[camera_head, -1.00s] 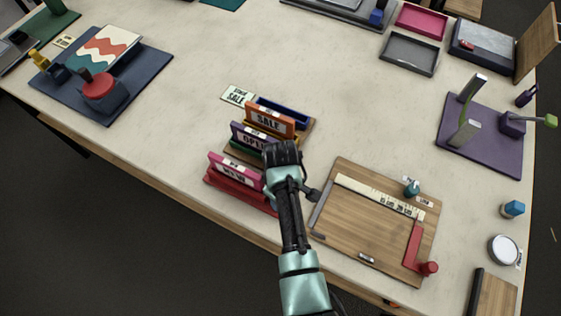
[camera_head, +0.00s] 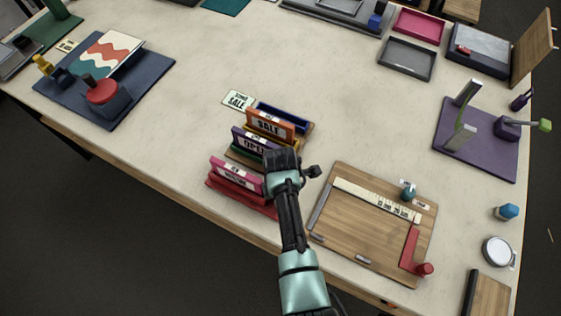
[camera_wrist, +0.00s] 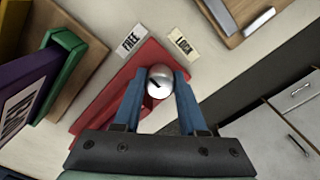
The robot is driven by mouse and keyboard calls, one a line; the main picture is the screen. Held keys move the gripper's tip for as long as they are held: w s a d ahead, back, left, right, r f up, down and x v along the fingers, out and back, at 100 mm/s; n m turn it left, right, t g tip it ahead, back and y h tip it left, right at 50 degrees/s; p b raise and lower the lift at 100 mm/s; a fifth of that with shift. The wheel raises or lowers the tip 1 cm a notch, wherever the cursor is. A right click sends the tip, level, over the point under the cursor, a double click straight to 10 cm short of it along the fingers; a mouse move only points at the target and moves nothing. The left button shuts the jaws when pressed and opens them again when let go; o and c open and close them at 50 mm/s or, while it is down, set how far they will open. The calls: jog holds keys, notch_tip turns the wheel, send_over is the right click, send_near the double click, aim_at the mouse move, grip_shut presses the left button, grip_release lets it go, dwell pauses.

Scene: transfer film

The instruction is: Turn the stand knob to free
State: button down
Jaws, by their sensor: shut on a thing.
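The stand knob (camera_wrist: 160,82) is a round silver knob with a dark mark on its face. It is at the end of the red stand base (camera_wrist: 93,108) in the wrist view. My gripper (camera_wrist: 161,91) has its two blue fingers closed on either side of the knob. A FREE label (camera_wrist: 130,41) lies up-left of the knob and a LOCK label (camera_wrist: 182,42) up-right. I cannot tell for sure which label the mark points to. In the head view my gripper (camera_head: 281,165) covers the knob, beside the pink sign (camera_head: 236,176) on its red stand.
Purple (camera_head: 252,140) and orange (camera_head: 270,124) signs stand close behind the pink one. A wooden board (camera_head: 350,235) with a ruler lies just right of my gripper. The table's front edge is close below. The table centre is clear.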

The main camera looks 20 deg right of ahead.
jog(key=shift+w+a+n, duration=0.1)
jog(key=shift+n, duration=0.5)
jog(key=c, duration=0.7)
grip_release()
jog(key=shift+c, duration=0.2)
notch_tip(320, 180, up, 13)
jog(key=b, duration=0.1)
